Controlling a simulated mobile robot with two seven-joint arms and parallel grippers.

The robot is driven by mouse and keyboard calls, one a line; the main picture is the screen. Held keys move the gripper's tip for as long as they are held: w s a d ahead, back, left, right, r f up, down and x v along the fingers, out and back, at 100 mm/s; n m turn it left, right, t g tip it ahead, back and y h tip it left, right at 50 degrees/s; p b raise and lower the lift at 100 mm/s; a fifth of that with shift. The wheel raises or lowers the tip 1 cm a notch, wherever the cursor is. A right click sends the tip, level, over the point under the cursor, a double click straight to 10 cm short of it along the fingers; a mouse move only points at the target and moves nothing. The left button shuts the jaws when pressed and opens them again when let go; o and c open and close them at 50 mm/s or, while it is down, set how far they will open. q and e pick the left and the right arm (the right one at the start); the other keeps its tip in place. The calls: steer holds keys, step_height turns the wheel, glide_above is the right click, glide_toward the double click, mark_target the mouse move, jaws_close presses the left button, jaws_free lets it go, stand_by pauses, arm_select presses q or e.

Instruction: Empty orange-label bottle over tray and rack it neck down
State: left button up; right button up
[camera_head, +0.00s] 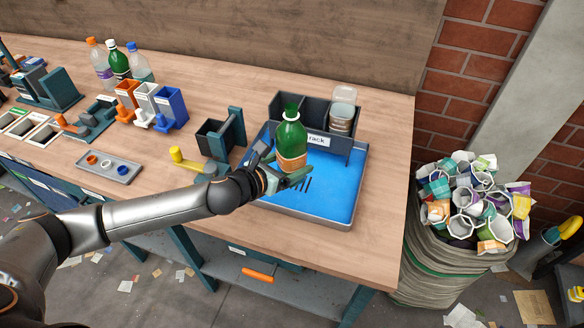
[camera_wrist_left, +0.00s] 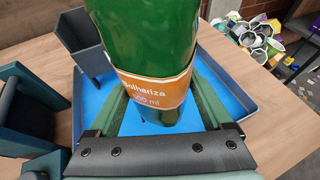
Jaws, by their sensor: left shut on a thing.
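A green bottle with an orange label (camera_head: 291,144) stands upright, neck up, over the blue tray (camera_head: 335,200). A green cap or top shows at its neck. My left gripper (camera_head: 290,176) is shut on the bottle at its label. In the left wrist view the bottle (camera_wrist_left: 150,40) fills the middle between the two green fingers (camera_wrist_left: 160,105); the label's lower part shows. The dark rack (camera_head: 318,141), marked "rack", stands at the back of the tray, behind the bottle. A clear container (camera_head: 343,108) sits in its right part. My right gripper is not in view.
Several bottles (camera_head: 118,63) stand at the back left. Orange, white and blue bins (camera_head: 150,105) and a dark holder (camera_head: 220,138) are left of the tray. A small tray with caps (camera_head: 109,167) lies further left. A full sack (camera_head: 465,215) stands right of the table.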

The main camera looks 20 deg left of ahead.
mark_target(291, 106)
arm_select(q)
steer(key=shift+s+d+r+n+h+b, duration=0.15)
steer(key=shift+s+d+n+h+b, duration=0.05)
steer(key=shift+d+n+h+b, duration=0.35)
steer(key=s+d+r+n+h+b, duration=0.35)
steer(key=d+r+n+h, duration=0.45)
steer(key=n, duration=0.5)
steer(key=w+a+r+n+t+y, duration=0.1)
steer(key=a+r+n+t, duration=0.1)
steer(key=n, duration=0.4)
steer(key=w+a+r+n+t+y+p, duration=0.1)
steer(key=a+r+n+t+y, duration=0.1)
steer(key=n, duration=0.4)
steer(key=w+a+r+n+t+y, duration=0.1)
steer(key=a+r+n+t, duration=0.2)
steer(key=r+n, duration=0.2)
steer(key=shift+w+a+n+t, duration=0.25)
steer(key=shift+a+n+t, duration=0.15)
steer(key=shift+n, duration=0.55)
steer(key=shift+w+a+n+t+y+p, duration=0.2)
steer(key=shift+a+n+y+p, duration=0.2)
steer(key=shift+n, duration=0.35)
steer(key=shift+w+a+n+t+y+p, duration=0.1)
steer(key=shift+a+n+t+y+p, duration=0.15)
steer(key=shift+n+y+p, duration=0.35)
